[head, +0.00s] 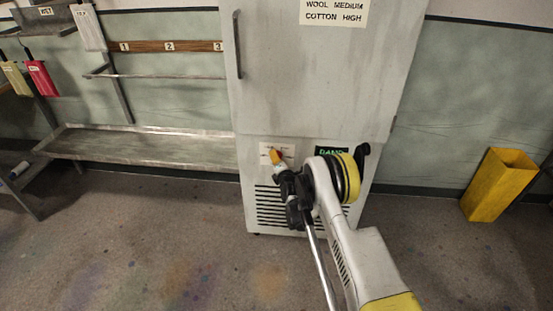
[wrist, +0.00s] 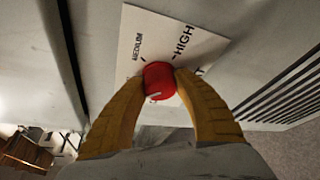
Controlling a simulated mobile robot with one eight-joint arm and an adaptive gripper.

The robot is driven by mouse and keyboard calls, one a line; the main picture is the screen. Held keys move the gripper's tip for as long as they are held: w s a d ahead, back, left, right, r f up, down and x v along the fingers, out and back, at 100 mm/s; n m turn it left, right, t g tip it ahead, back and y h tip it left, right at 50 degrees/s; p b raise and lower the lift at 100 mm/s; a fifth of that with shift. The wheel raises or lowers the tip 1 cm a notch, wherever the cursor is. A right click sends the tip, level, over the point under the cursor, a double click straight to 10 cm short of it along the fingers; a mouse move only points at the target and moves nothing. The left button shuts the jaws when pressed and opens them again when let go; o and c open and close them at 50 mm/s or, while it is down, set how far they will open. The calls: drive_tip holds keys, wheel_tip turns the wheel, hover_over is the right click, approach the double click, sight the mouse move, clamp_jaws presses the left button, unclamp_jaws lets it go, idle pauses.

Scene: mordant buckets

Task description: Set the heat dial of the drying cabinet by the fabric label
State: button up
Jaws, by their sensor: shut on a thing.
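The drying cabinet (head: 308,85) is a tall pale grey cabinet in the middle of the head view. Its red heat dial (wrist: 159,80) is low on the front, on a white plate (wrist: 170,28) reading MEDIUM and HIGH in the wrist view. My gripper (wrist: 160,77) is shut on the dial, one yellow finger on each side. A small white mark shows on the dial's near side; I cannot tell which setting it points to. In the head view my gripper (head: 277,158) covers much of the plate. A sign (head: 334,12) reads WOOL MEDIUM, COTTON HIGH.
A dark display (head: 331,152) with green letters, partly hidden by my arm, is right of the dial. Vent slots (head: 268,208) lie below. A metal bench (head: 150,148) stands left, and red (head: 40,78) and yellow cloths hang farther left. A yellow bin (head: 497,183) stands right.

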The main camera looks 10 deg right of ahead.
idle(0.4)
drive_tip(key=o, duration=1.2)
drive_tip(key=shift+c, duration=0.2)
drive_tip(key=shift+s, duration=0.1)
drive_tip(key=s+r, duration=0.1)
drive_tip(key=s, duration=0.6)
drive_tip(key=shift+d+r, duration=0.15)
drive_tip(key=shift+r, duration=0.05)
